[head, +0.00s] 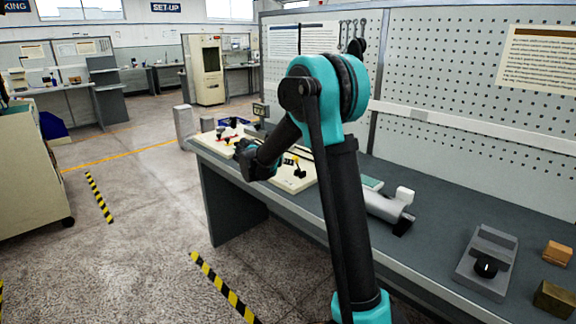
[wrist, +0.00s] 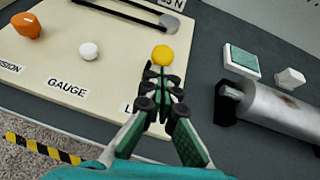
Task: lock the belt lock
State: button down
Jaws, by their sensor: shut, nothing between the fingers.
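A cream panel (wrist: 40,75) carries several coloured knobs and printed labels. A round yellow knob (wrist: 162,53) stands near its right edge, above a label starting with "L" that my gripper mostly covers; I take it for the belt lock. My gripper (wrist: 160,75) is shut and empty, its tips just below the yellow knob in the wrist view. I cannot tell whether they touch it. The knob's base is hidden behind the fingers. In the head view the panel (head: 293,184) lies on the bench, partly behind my arm.
A white knob (wrist: 89,51) by the "GAUGE" label and an orange knob (wrist: 26,24) stand to the left. A grey cylinder (wrist: 270,108) with a black end is close on the right. The bench front edge drops to open floor.

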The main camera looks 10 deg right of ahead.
jog(key=shift+w+d+r+g+y, duration=0.35)
jog(key=shift+d+r+g+y, duration=0.15)
jog(key=shift+d+y, duration=0.1)
jog(key=shift+w+d+r+g+y, duration=0.4)
jog(key=shift+d+r+y, duration=0.1)
jog(key=shift+y, duration=0.1)
jog(key=shift+w+d+r+g+y, duration=0.2)
jog(key=shift+w+d+g+y, duration=0.15)
jog(key=shift+d+g+y, duration=0.15)
jog(key=shift+w+d+r+g+y, duration=0.2)
jog(key=shift+w+d+g+y, duration=0.15)
jog(key=shift+y, duration=0.25)
jog(key=shift+w+d+m+g+y, duration=0.15)
jog(key=shift+w+d+g+y, duration=0.45)
jog(key=shift+d, duration=0.25)
jog(key=shift+w+d+m+g+y, duration=0.15)
jog(key=shift+w+d+g+y, duration=0.35)
jog(key=shift+d+y, duration=0.25)
notch_tip(320, 180, up, 12)
send_over(296, 158)
jog(key=s, duration=0.2)
jog(key=shift+w+d, duration=0.25)
jog(key=shift+d, duration=0.2)
